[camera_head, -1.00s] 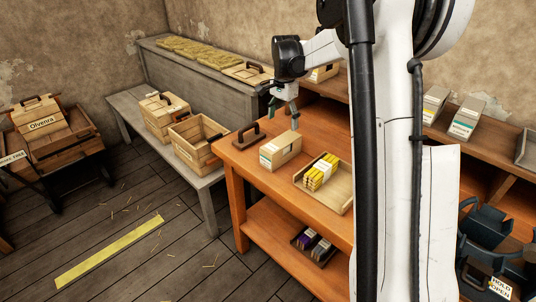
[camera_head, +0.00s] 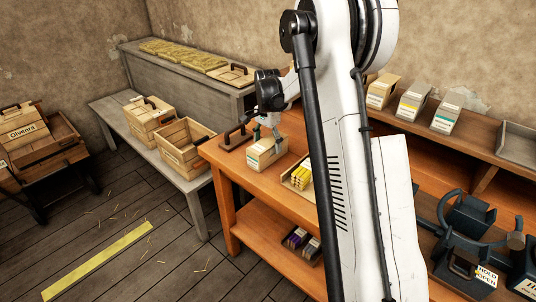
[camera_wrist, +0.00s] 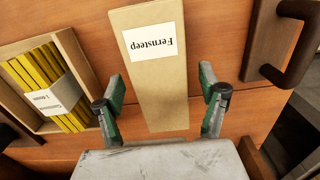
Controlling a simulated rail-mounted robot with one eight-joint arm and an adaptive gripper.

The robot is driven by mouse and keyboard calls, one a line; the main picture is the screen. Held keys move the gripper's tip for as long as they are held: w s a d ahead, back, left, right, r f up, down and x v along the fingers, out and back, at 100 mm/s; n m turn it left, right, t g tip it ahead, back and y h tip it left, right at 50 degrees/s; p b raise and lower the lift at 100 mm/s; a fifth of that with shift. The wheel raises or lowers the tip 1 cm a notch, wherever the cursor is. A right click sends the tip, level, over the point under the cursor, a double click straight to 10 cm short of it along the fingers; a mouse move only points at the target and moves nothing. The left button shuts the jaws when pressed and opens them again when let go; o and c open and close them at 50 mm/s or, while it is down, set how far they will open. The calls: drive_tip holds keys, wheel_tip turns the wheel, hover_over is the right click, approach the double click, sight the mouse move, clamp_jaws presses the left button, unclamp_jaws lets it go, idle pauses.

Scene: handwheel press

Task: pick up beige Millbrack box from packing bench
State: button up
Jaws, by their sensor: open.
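A beige box (camera_head: 264,154) with a pale label stands on the orange bench (camera_head: 222,163). In the wrist view this box (camera_wrist: 160,100) has a white label, upside down, that reads "Fernsteep"; I see no readable "Millbrack" label. My gripper (camera_head: 267,132) is just above the box. In the wrist view my open gripper (camera_wrist: 161,84) has one green finger to each side of the box, with gaps; contact does not show.
A tray (camera_wrist: 70,45) of yellow bundled sticks lies left of the box in the wrist view; a dark-handled block (camera_wrist: 268,40) lies right. Several labelled boxes (camera_head: 412,102) stand on the rear shelf. A handwheel press (camera_head: 468,218) is at right. My arm hides part of the bench.

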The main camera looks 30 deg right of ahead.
wheel_tip(320, 180, down, 5)
drive_tip(key=shift+w+d+r, duration=0.1)
drive_tip(key=shift+d+r, duration=0.05)
drive_tip(key=shift+r, duration=0.05)
drive_tip(key=shift+c, duration=0.4)
drive_tip(key=c, duration=1.2)
drive_tip(key=shift+r, duration=0.15)
